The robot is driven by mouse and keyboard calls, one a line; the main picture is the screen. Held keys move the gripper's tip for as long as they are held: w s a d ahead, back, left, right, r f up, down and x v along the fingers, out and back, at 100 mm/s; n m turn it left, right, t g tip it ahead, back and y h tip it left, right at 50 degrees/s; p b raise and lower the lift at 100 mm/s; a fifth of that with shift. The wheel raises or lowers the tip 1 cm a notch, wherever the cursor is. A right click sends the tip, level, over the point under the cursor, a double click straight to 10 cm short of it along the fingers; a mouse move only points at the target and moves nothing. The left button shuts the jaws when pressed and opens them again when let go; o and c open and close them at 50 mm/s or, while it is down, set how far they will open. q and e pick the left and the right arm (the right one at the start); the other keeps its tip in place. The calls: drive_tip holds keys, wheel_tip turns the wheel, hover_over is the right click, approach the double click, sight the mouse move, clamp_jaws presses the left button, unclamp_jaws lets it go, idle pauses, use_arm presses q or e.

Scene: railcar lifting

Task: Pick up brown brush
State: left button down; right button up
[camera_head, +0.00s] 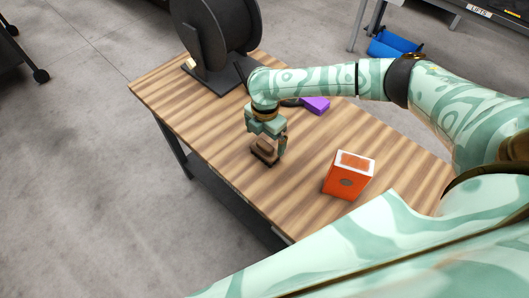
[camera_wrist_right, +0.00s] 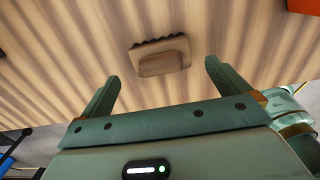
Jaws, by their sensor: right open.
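The brown brush (camera_head: 264,152) lies on the wooden table (camera_head: 310,205), near its front-left edge in the head view. It also shows in the right wrist view (camera_wrist_right: 160,55), with dark bristles along one side, ahead of the fingertips and roughly between their lines. My right gripper (camera_head: 267,135) is directly over or just behind the brush in the head view. In the right wrist view the gripper (camera_wrist_right: 163,75) has its two fingers spread apart with nothing between them. The brush seems apart from the fingers. My left gripper is in neither view.
An orange box (camera_head: 343,182) stands on the table right of the brush. A purple object (camera_head: 316,104) lies behind my right forearm. A large black reel (camera_head: 217,40) stands at the table's far end. A blue bin (camera_head: 392,45) is beyond. Bare tabletop surrounds the brush.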

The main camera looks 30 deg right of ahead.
sight(265, 144)
drive_tip(key=shift+a+f, duration=0.2)
drive_tip(key=shift+f, duration=0.55)
drive_tip(key=f+b, duration=0.2)
drive_tip(key=f, duration=0.2)
drive_tip(key=shift+d, duration=0.2)
drive_tip(key=shift+f, duration=0.2)
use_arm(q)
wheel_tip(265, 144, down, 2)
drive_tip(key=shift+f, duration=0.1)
use_arm(e)
drive_tip(key=shift+r, duration=0.1)
drive_tip(key=c, duration=1)
